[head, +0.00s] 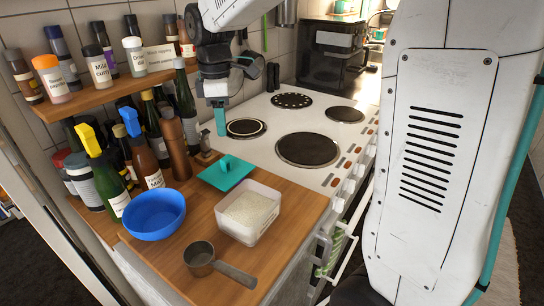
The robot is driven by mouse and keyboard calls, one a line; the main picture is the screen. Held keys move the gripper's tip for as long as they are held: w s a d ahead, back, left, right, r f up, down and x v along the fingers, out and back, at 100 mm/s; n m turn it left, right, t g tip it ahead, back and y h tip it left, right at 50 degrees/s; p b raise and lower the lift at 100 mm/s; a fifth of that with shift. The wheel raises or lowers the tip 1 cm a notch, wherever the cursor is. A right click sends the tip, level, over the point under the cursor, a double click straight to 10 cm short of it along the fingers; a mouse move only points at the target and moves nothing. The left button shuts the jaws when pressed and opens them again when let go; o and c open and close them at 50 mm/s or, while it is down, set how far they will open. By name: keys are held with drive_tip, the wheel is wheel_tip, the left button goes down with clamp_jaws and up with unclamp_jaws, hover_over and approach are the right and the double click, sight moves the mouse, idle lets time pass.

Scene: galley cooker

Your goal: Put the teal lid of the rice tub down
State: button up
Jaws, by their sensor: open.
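The teal lid (217,175) with its small raised knob lies on the wooden worktop (292,205), just behind the rice tub. It looks roughly flat, knob up, and nothing grips it. The rice tub (240,232) is a whitish, square, open container with pale rice (250,209) in it. My gripper (221,130) points down behind and above the lid, near the left edge of the hob. It is open and apart from the lid, with a teal fingertip showing; its other finger is hidden in this view.
A blue bowl (153,223) stands left of the tub, and a metal measuring cup (199,256) lies in front. Bottles crowd the left wall under a spice shelf (121,88). A brown pepper mill (175,150) stands near the lid. The white hob (271,127) has several dark plates.

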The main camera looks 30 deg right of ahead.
drive_tip(key=s+d+m+t, duration=0.1)
drive_tip(key=s+d+m, duration=0.2)
drive_tip(key=s+m, duration=1)
drive_tip(key=s, duration=1.6)
drive_tip(key=shift+f, duration=0.35)
